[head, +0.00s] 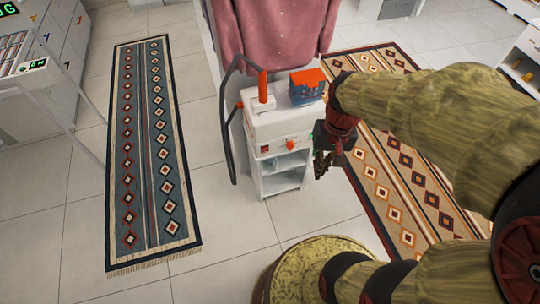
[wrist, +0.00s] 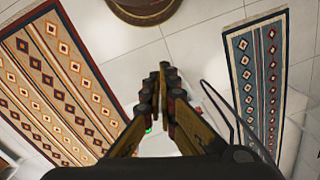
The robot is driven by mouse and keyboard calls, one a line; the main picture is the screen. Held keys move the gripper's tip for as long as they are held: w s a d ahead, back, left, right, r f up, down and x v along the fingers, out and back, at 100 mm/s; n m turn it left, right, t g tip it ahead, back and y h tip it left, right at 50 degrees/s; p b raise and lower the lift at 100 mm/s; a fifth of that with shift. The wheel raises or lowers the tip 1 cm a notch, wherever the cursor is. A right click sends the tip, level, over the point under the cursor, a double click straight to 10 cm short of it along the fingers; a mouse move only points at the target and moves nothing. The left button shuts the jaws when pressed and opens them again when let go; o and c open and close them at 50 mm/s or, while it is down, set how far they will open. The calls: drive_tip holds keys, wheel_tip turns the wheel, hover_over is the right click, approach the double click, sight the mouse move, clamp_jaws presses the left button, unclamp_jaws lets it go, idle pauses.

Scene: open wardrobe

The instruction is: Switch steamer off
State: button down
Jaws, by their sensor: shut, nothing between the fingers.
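The steamer (head: 272,126) is a white unit on a small shelved stand in the head view. An orange-handled steam head (head: 263,88) rests upright on its top, with a dark hose (head: 226,110) looping at the left. Its front has a red switch (head: 265,149) at the left and an orange knob (head: 291,144). A small green spot shows at its right edge. My gripper (head: 321,168) is just right of the steamer front, pointing down, apart from the switch. In the wrist view my gripper (wrist: 164,75) is shut and empty; it hides most of the steamer.
A blue box with an orange top (head: 307,88) stands on the steamer's top at the back right. A pink shirt (head: 272,32) hangs behind. Patterned rugs (head: 150,150) lie on both sides. Tiled floor (head: 232,205) is clear in front.

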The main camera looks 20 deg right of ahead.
drive_tip(key=w+a+f+m+t+y+p, duration=0.1)
drive_tip(key=w+a+f+m+y+p, duration=0.15)
drive_tip(key=f+m+y, duration=0.85)
drive_tip(key=w+a+f+m+t+y+p, duration=0.1)
drive_tip(key=a+f+m+t+y, duration=0.2)
drive_tip(key=f+m, duration=1.25)
drive_tip(key=w+d+f+m+t, duration=0.1)
drive_tip(key=w+f+m+t, duration=0.4)
drive_tip(key=f+m, duration=0.25)
drive_tip(key=w+d+r+m+t+h, duration=0.1)
drive_tip(key=w+d+m+t, duration=0.3)
drive_tip(key=w+d+m, duration=0.1)
drive_tip(key=shift+w+d+r+m+t, duration=0.35)
drive_tip(key=shift+w+m, duration=0.25)
drive_tip(key=shift+w, duration=0.35)
drive_tip(key=shift+w+a, duration=0.1)
